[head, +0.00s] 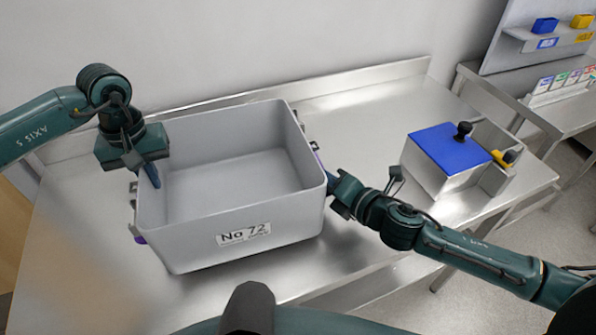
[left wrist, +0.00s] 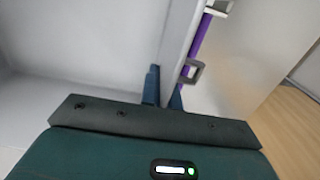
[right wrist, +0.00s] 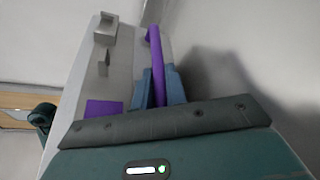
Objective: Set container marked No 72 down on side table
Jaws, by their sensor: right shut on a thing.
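The container marked No 72 (head: 245,251) is a large open grey bin, empty inside and level, over the left part of a steel table (head: 365,115). I cannot tell whether its base touches the table. My right gripper (head: 332,186) is at its right side; in the right wrist view its fingers (right wrist: 158,90) are shut on the purple handle (right wrist: 154,45). My left gripper (head: 146,172) points down at the left wall; in the left wrist view its fingers (left wrist: 165,90) straddle the wall's rim, and whether they press on it is unclear. The left purple handle (left wrist: 197,38) lies outside the wall.
A steel box with a blue lid (head: 449,147) and black knob stands on the table's right part, beside an open compartment with a yellow-handled item (head: 505,158). A second bench with a shelf (head: 545,38) and small bins is at far right. Bare tabletop lies between container and box.

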